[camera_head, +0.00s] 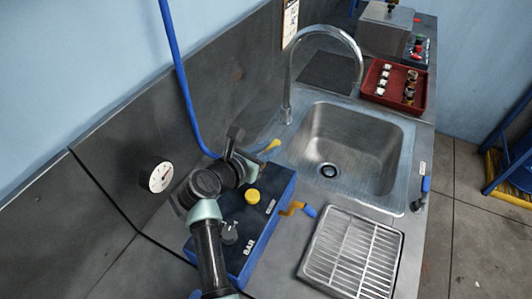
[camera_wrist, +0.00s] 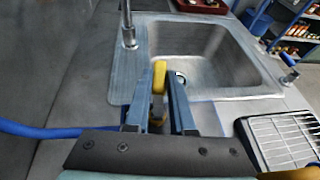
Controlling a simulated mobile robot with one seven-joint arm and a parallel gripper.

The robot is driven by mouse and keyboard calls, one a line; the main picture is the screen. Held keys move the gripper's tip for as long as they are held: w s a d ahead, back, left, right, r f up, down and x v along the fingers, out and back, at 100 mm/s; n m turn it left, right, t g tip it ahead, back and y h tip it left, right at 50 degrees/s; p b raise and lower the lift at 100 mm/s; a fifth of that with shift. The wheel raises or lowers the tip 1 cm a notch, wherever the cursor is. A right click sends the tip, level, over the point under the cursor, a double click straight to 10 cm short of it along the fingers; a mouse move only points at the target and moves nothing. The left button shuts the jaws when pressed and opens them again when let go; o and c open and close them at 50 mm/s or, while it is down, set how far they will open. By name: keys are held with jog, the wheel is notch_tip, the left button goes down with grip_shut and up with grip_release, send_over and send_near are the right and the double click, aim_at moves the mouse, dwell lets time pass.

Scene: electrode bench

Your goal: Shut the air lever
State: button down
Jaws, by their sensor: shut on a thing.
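The air lever is a yellow handle (camera_head: 271,146) at the back end of the blue-and-black BAR box (camera_head: 262,222), near the blue hose. In the wrist view the yellow lever (camera_wrist: 159,78) stands between the two blue fingers of my gripper (camera_wrist: 160,98), which is shut on it. In the head view my gripper (camera_head: 254,156) reaches over the box from the left, and my wrist hides part of the lever and box. How the lever's base sits on its fitting is hidden.
A yellow knob (camera_head: 252,196) and a yellow crank with a blue grip (camera_head: 291,208) are on the box. A gauge (camera_head: 161,177) and a blue hose (camera_head: 180,75) are at the wall. The sink (camera_head: 350,150), tap (camera_head: 287,100), red tray (camera_head: 385,95) and drain grate (camera_head: 352,252) are nearby.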

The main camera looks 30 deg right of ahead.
jog(key=shift+f+m+g+h+b, duration=0.2)
jog(key=shift+m+g+h+b, duration=0.1)
jog(key=shift+m+g+b, duration=0.35)
jog(key=shift+s+r, duration=0.15)
jog(key=shift+r, duration=0.05)
jog(key=c, duration=0.8)
grip_release()
jog(key=shift+o, duration=0.2)
jog(key=b+v, duration=0.2)
jog(key=v, duration=1.1)
